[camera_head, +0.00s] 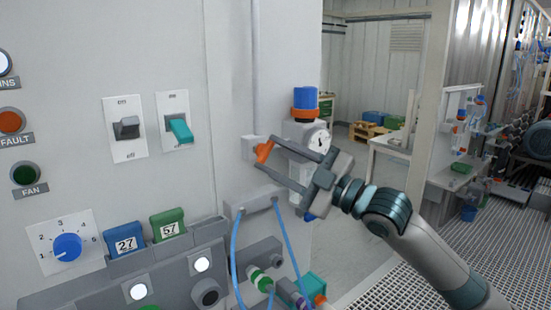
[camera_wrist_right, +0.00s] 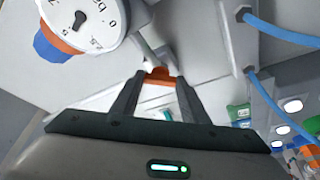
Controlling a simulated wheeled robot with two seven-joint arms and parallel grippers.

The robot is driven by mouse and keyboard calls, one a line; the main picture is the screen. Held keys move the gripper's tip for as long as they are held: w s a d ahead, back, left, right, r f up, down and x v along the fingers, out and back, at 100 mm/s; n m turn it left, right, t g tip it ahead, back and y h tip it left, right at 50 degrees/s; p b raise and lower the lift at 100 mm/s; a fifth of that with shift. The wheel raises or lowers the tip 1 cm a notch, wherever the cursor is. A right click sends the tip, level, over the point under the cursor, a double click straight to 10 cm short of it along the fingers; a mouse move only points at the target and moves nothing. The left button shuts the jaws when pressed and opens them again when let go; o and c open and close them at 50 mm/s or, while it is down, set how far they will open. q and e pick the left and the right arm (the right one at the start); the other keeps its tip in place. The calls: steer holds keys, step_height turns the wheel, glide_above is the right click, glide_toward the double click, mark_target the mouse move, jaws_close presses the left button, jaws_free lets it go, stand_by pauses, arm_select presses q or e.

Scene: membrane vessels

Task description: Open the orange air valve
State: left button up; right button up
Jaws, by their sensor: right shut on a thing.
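The orange air valve handle (camera_head: 264,151) sits on a small pale block (camera_head: 249,147) on the panel's right part, tilted in the head view. My right gripper (camera_head: 266,152) comes in from the right with its two fingers around the handle, shut on it. In the right wrist view the orange handle (camera_wrist_right: 159,76) shows between the fingertips (camera_wrist_right: 160,80). The fingers hide part of the handle. My left gripper is not in view.
A regulator with a blue and orange knob (camera_head: 305,100) and a round gauge (camera_head: 319,141) stands just behind my right gripper. Blue hoses (camera_head: 236,245) hang below it. Two switches (camera_head: 126,128) and a blue dial (camera_head: 67,247) are on the panel at left.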

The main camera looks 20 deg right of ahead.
steer(key=shift+d+r+n+g+p, duration=0.1)
steer(key=shift+r+n+g+p, duration=0.2)
steer(key=shift+n+g+p, duration=0.55)
steer(key=n+p, duration=0.3)
steer(key=shift+r+n+g, duration=0.15)
steer(key=shift+n+g, duration=0.1)
steer(key=shift+n, duration=0.1)
steer(key=shift+f+n+p, duration=0.25)
steer(key=shift+n+p, duration=0.35)
steer(key=shift+p, duration=0.35)
steer(key=o, duration=1.1)
steer(key=shift+c, duration=0.2)
steer(key=shift+s, duration=0.1)
